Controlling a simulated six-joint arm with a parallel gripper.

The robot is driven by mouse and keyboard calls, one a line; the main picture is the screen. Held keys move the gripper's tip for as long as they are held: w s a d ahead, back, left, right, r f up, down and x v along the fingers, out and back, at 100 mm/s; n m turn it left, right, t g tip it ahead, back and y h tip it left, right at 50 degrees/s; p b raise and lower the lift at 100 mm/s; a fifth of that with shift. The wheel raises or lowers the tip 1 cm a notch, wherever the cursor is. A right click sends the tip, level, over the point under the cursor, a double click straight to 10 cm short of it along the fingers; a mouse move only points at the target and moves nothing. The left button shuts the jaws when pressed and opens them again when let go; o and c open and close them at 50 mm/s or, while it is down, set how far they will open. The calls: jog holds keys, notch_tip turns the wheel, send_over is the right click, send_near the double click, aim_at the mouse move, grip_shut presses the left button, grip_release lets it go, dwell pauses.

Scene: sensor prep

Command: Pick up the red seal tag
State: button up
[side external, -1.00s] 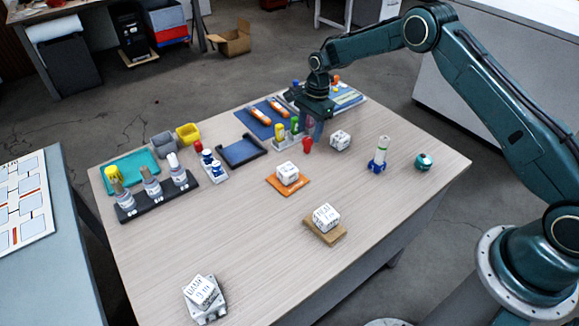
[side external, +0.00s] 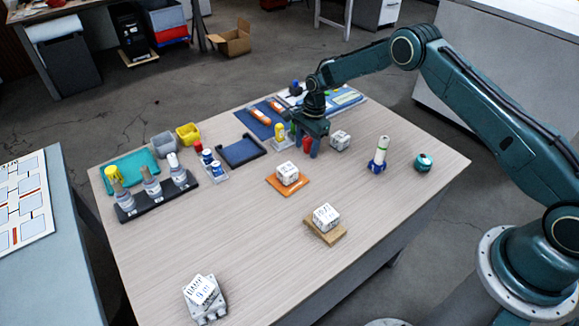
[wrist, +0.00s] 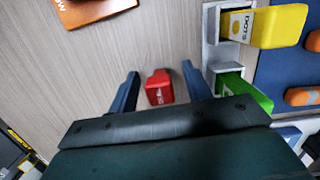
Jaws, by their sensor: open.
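The red seal tag (wrist: 159,88) lies on the wooden table between the two fingers of my gripper (wrist: 160,88) in the wrist view. The fingers stand apart, with a gap on each side of the tag. In the side view the tag (side external: 307,144) shows as a small red piece between the fingers of my gripper (side external: 303,146), which is low over the table. The lower part of the tag is hidden by my gripper in the wrist view.
Close to my right finger in the wrist view is a grey holder (wrist: 212,55) with a yellow tag (wrist: 275,26) and a green tag (wrist: 240,92). An orange plate (side external: 276,184) bears a white labelled block (side external: 288,173). Another white block (side external: 340,140) stands near my gripper.

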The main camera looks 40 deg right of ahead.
aim_at(307, 139)
dwell(0.4)
jog(key=c, duration=1)
jog(key=shift+c, duration=0.2)
jog(key=shift+r, duration=0.2)
notch_tip(307, 139, up, 20)
jog(key=shift+f, duration=0.15)
